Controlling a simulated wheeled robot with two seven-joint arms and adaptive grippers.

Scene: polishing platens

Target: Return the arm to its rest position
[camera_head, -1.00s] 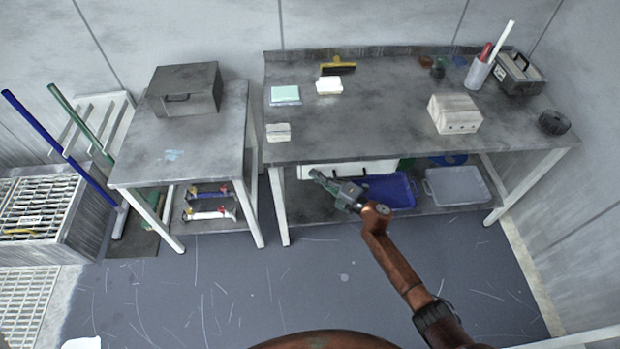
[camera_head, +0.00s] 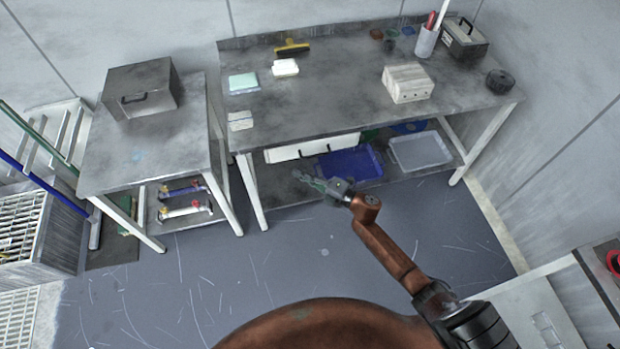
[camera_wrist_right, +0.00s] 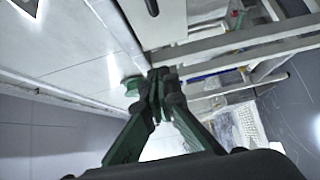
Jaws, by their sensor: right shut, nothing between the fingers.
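My right arm is brown and comes in from the lower right in the head view. Its gripper (camera_head: 306,178) is in front of the large grey table (camera_head: 310,98), near the lower shelf's front edge. The gripper also shows in the right wrist view (camera_wrist_right: 158,82), where its green fingers meet at the tips. It is shut and holds nothing. My left gripper is not in view.
A smaller table (camera_head: 155,150) with a dark metal box (camera_head: 140,88) stands at the left. A blue tray (camera_head: 350,163) and a grey tray (camera_head: 420,151) lie on the lower shelf. A white block (camera_head: 407,83) sits on the large table. The floor (camera_head: 270,260) in front is clear.

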